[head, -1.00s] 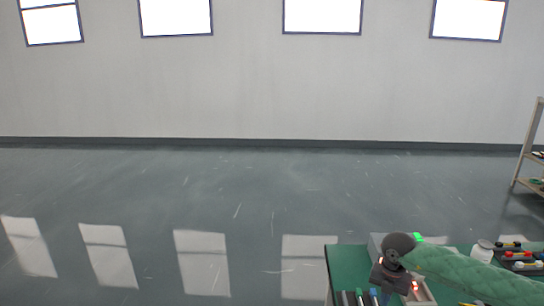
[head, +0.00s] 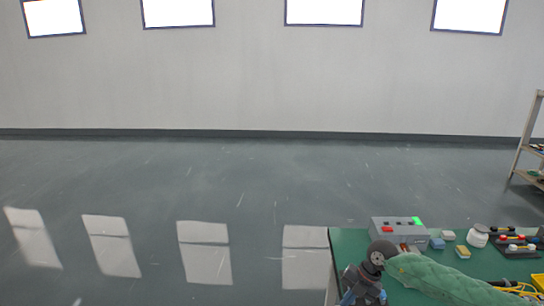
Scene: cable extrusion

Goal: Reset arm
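My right arm, in a green quilted sleeve, reaches in from the lower right over the green table (head: 347,241). It ends in a dark wrist and my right gripper (head: 362,288) at the bottom edge of the head view. The gripper is small and partly cut off, so its fingers cannot be made out. Blue bits show beside it, and I cannot tell what they belong to. My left arm and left gripper are not in view.
A grey control box (head: 410,230) with a green light and red and black buttons stands at the table's back. Small blue and yellow blocks, a white jar (head: 477,238), a dark tray (head: 515,246) and yellow cables lie right. A shelf (head: 528,150) stands far right. The floor left is clear.

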